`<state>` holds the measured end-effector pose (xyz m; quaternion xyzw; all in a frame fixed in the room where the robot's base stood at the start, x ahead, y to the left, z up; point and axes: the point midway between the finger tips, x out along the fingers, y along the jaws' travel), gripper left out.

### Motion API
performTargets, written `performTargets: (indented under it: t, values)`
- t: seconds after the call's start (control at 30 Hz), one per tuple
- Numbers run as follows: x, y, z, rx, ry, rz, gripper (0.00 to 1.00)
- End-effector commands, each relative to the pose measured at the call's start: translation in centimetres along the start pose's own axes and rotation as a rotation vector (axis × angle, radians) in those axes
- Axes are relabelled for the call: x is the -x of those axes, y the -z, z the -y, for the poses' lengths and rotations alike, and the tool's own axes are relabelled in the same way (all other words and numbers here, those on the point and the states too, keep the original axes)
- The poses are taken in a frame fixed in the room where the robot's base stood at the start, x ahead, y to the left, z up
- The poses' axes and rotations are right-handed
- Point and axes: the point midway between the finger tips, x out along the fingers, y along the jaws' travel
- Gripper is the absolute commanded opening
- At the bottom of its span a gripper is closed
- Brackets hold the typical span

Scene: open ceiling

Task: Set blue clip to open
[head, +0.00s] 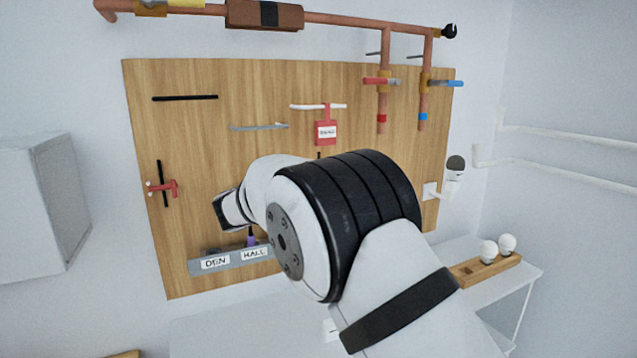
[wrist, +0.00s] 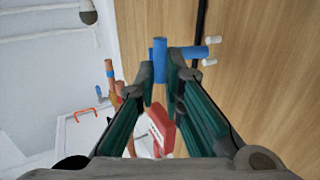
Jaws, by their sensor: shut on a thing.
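The blue clip (wrist: 159,62) shows in the wrist view as a T-shaped piece. Its upright bar is between my fingertips, and its stem (wrist: 192,52) reaches right towards the wooden board. Two white pegs (wrist: 210,51) sit by the stem's board end, near a black slot (wrist: 201,18). My gripper (wrist: 160,72) is shut on the blue clip's bar, with a green finger on each side. In the head view my arm hides the blue clip and the gripper.
The wooden board (head: 205,108) carries a red clip (head: 163,188) at a vertical slot, a red tag (head: 326,133) and a grey labelled rail (head: 230,260). Copper pipes (head: 384,50) with red and blue handles run above. A grey box (head: 40,210) is left; a white table (head: 505,280) is right.

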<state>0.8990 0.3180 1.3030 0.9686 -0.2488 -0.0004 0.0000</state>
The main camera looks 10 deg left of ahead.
Motion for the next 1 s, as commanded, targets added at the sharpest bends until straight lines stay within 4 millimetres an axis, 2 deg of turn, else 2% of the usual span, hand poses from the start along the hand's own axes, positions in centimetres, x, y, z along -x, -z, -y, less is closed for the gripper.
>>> performTargets:
  t: [0.5, 0.53, 0.6, 0.87, 1.0]
  values:
    - [0.14, -0.01, 0.21, 0.0, -0.012, 0.0, 0.0]
    - [0.14, 0.0, 0.21, 0.0, -0.012, 0.0, 0.16]
    - [0.14, 0.01, 0.2, 0.0, -0.013, 0.0, 0.29]
    - [0.11, 0.04, 0.13, -0.001, -0.015, -0.001, 0.29]
    - [0.74, 0.06, 0.16, -0.001, -0.014, 0.0, 0.29]
